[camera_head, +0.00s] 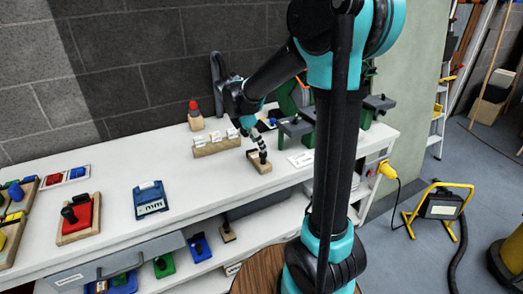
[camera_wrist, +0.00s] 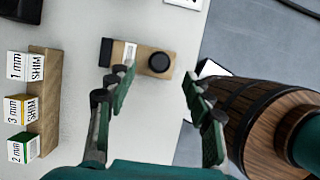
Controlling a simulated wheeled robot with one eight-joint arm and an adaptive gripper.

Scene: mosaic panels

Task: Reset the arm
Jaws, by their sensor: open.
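My gripper (camera_head: 261,151) hangs over the white bench top at the end of my arm. In the wrist view its two green-padded fingers (camera_wrist: 158,82) are spread apart with nothing between them. A small wooden block (camera_head: 260,165) with a black knob lies on the bench just below the fingertips. In the wrist view the same block (camera_wrist: 145,58) lies beyond the fingertips, its round black knob on the right and a black piece on the left. I cannot tell whether a finger touches it.
A wooden rack (camera_head: 218,146) holds white shim boxes; the wrist view shows 1, 2 and 3 mm labels. A green machine (camera_head: 298,127) stands right of my gripper. A blue meter (camera_head: 150,200) and red-topped block (camera_head: 79,220) lie left. A wooden barrel (camera_wrist: 250,110) stands beside the bench.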

